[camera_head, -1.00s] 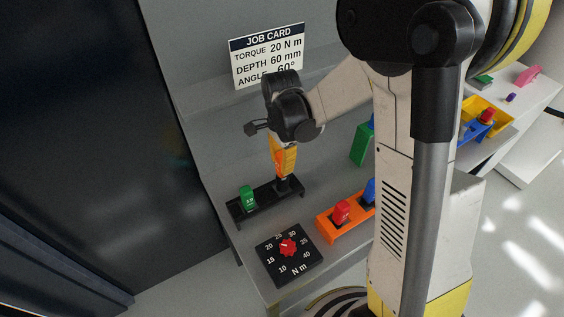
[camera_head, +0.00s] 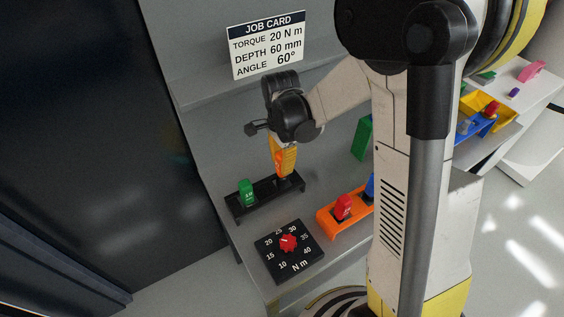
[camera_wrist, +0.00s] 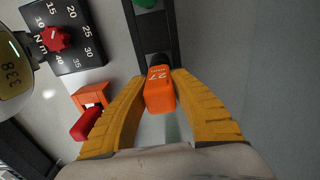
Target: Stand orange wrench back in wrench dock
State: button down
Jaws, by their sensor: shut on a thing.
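The orange wrench (camera_wrist: 159,92), a block-like head marked 27, is between the two yellow fingers of my gripper (camera_wrist: 160,105) in the wrist view. My gripper is shut on it. In the head view my gripper (camera_head: 284,170) points down at the right end of the black wrench dock (camera_head: 262,202). The dock also shows as a dark rail in the wrist view (camera_wrist: 158,30). A green piece (camera_head: 246,192) stands in the dock's left end. The wrench's lower end is hidden, so I cannot tell whether it is seated.
A black torque dial (camera_head: 288,262) with a red knob lies in front of the dock. An orange holder (camera_head: 335,222) with red and blue pieces stands to the right. A green block (camera_head: 362,139) is behind it. The job card (camera_head: 266,50) is on the wall.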

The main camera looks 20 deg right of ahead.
jog(key=shift+f+b, duration=0.85)
jog(key=shift+f, duration=0.2)
jog(key=c, duration=1.1)
grip_release()
jog(key=shift+r, duration=0.1)
notch_tip(320, 180, up, 9)
jog(key=p, duration=0.6)
jog(key=s+r+n+t+b, duration=0.3)
jog(key=s+n+t+b, duration=0.4)
jog(key=s+n, duration=0.8)
jog(key=b, duration=0.3)
jog(key=shift+r+n, duration=0.35)
jog(key=shift+n, duration=0.05)
